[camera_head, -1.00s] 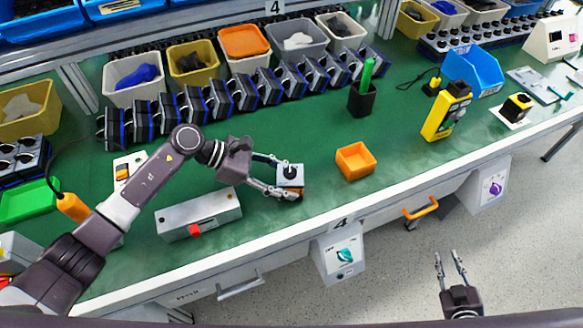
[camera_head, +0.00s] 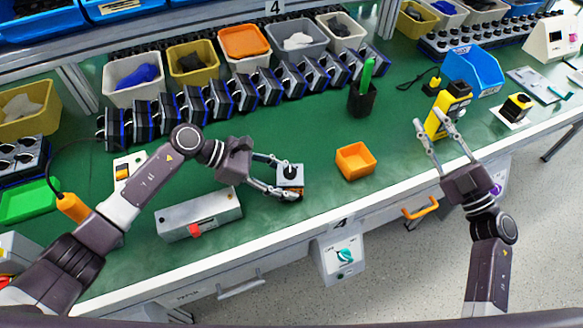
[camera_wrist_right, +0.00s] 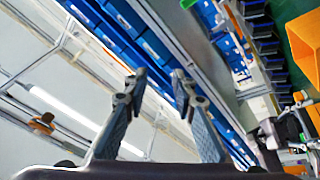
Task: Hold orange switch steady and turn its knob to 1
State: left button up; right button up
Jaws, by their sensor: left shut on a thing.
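The orange switch (camera_head: 291,190) sits on the green bench top near its front edge. Its top face is pale grey with a dark round knob (camera_head: 290,171), and orange shows low on its side. The knob's setting is too small to read. My left gripper (camera_head: 283,178) is shut on the switch from the left, one finger on the far side and one on the near side. My right gripper (camera_head: 437,127) is raised at the right, over the bench's front edge, with its fingers apart and nothing between them. The right wrist view also shows its fingers (camera_wrist_right: 158,85) spread and empty.
An empty orange tray (camera_head: 355,162) stands right of the switch. A grey box with a red button (camera_head: 200,215) lies to its left. A black pen cup (camera_head: 362,100) and a yellow device (camera_head: 450,105) stand further right. Bench space around the tray is clear.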

jog(key=w+a+r+n+g+y, duration=0.3)
jog(key=a+r+n+g+y, duration=0.75)
jog(key=a+r, duration=0.75)
jog(key=s+a+r+n+g+y, duration=0.1)
jog(key=s+a+r+n+g, duration=0.3)
jog(key=a+n+g, duration=0.3)
jog(key=s+a+r+n+g, duration=0.4)
jog(key=a+g, duration=0.3)
jog(key=a, duration=0.3)
jog(key=s+a+f+n+g+h, duration=0.2)
jog(key=s+a+f+h, duration=0.15)
jog(key=a, duration=0.25)
jog(key=m+t+h, duration=0.3)
jog(key=t+h, duration=0.4)
jog(key=h, duration=1.2)
send_over(290, 168)
notch_tip(290, 168, down, 22)
jog(key=shift+d+f, duration=0.1)
jog(key=shift+f, duration=4.5)
